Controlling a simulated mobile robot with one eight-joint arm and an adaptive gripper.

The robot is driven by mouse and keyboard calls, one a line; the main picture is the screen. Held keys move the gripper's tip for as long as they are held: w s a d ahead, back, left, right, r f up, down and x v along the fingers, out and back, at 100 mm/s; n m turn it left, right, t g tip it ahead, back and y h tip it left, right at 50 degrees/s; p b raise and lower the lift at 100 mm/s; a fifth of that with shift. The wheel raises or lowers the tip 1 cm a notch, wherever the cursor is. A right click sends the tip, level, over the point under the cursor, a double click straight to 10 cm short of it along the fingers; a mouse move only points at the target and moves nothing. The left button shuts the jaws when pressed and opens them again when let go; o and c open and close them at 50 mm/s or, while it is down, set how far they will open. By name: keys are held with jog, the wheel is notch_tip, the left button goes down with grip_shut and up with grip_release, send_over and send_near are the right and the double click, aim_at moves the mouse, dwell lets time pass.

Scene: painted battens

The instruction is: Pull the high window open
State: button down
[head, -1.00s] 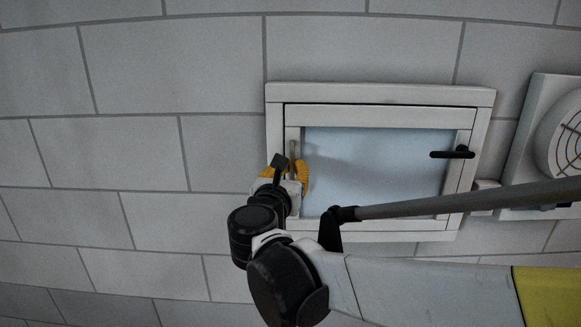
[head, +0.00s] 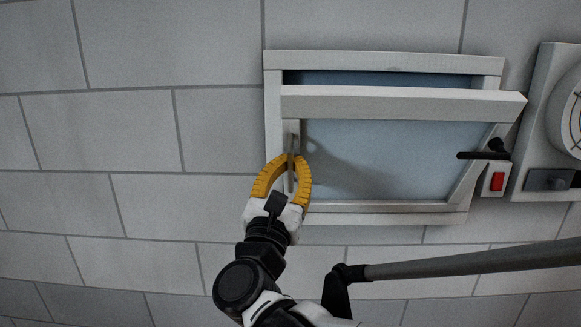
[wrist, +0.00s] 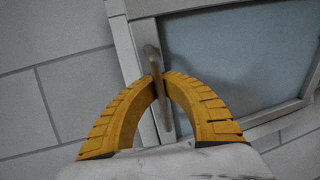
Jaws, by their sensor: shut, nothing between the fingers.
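The high window's white sash (head: 400,103) is tilted out at the top from its white outer frame (head: 380,60). A blue gap shows above its top rail; its lower edge stays near the frame. The pane is pale blue. A grey bar handle (head: 293,143) stands on the sash's left stile; it also shows in the wrist view (wrist: 151,60). In the wrist view the fingertips (wrist: 159,80) meet against or beside the bar; contact is unclear.
A round white fan housing (head: 545,110) is on the wall to the right. A small box with a red switch (head: 497,182) sits beside it. The pale block wall (head: 140,135) left of the window is bare.

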jog(key=c, duration=1.5)
grip_release()
jog(key=shift+s+a, duration=0.1)
jog(key=v, duration=1.2)
